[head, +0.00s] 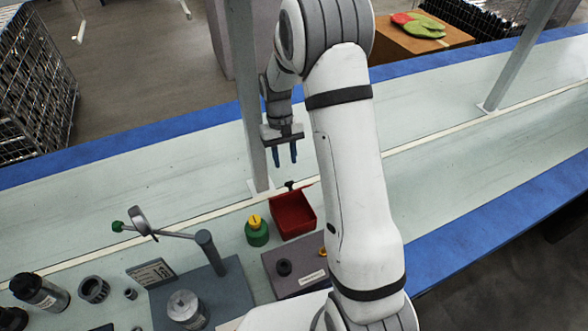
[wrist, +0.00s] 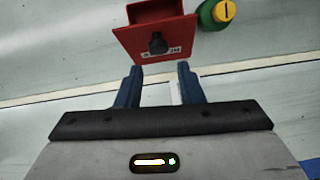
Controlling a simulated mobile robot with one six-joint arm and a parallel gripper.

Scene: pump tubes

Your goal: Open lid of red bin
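The red bin (head: 294,218) stands on the bench in the head view, with its dark inside showing. Its red lid (wrist: 155,38) is raised at the far side, tilted away from the bin's opening. The lid's black knob (head: 289,185) sticks out on the far side; the wrist view shows the knob and a white label facing the fingers. My gripper (head: 286,160) hangs fingers-down beyond the bin in the head view. Its blue fingers (wrist: 159,82) are apart with nothing between them. Whether a fingertip touches the lid I cannot tell.
A green bottle with a yellow cap (head: 257,232) stands close to the left of the bin. A grey box with a black knob (head: 284,268) is nearer to me. A grey post (head: 248,100) rises left of my gripper. Bare bench (head: 120,170) lies to the left.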

